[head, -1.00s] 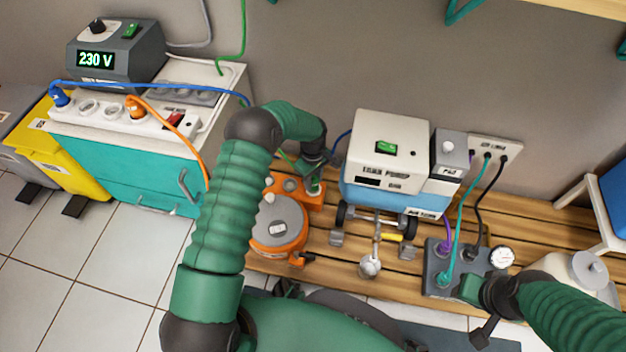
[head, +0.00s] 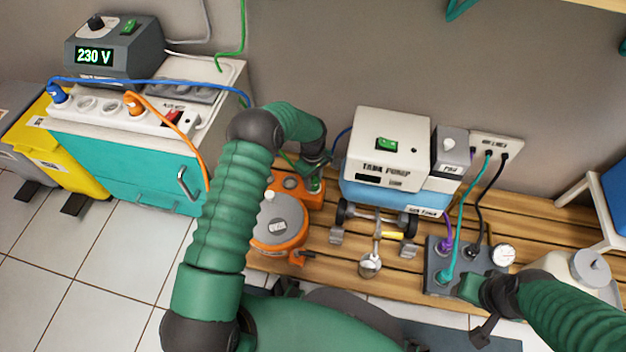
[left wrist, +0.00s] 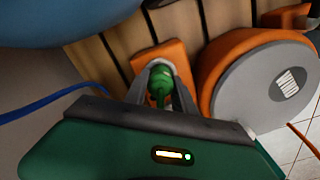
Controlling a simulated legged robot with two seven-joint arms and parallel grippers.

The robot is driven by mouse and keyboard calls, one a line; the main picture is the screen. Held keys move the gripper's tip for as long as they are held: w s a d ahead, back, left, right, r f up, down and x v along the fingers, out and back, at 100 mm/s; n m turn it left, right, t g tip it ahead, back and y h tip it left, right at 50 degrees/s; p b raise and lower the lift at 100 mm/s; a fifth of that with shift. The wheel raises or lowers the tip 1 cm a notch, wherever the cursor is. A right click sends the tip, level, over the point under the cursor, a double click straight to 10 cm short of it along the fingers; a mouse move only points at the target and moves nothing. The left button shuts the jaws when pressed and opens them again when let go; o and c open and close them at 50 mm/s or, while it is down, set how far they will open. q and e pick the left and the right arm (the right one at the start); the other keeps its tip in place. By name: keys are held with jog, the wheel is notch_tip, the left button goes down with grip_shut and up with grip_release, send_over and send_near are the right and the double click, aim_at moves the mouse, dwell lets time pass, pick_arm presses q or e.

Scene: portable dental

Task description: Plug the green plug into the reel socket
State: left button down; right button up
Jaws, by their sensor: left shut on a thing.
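The green plug (left wrist: 160,82) is between the two fingers of my left gripper (left wrist: 163,92), which is shut on it. In the head view the plug (head: 315,186) is at the right end of the orange socket block of the reel (head: 279,240). The plug covers the socket under it, so I cannot tell how deep it sits. The reel, orange with a grey disc, shows at the right in the left wrist view (left wrist: 270,82). My right gripper (head: 468,288) is beside the dark grey outlet box; its fingers are not clear.
The cream and blue tank pump (head: 388,150) stands right of the reel on the wooden slatted bench (head: 322,258). The dark outlet box (head: 432,278) has purple, green and black cables. A white power strip (head: 65,118) with blue and orange plugs is on the left cabinet.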

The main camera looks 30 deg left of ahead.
pick_arm(q)
jog(key=c, duration=1)
grip_release()
jog(key=shift+o, duration=0.2)
notch_tip(320, 180, up, 17)
jog(key=p, duration=1)
jog(key=shift+f+p, duration=0.2)
jog(key=shift+p, duration=0.15)
jog(key=shift+s, duration=0.1)
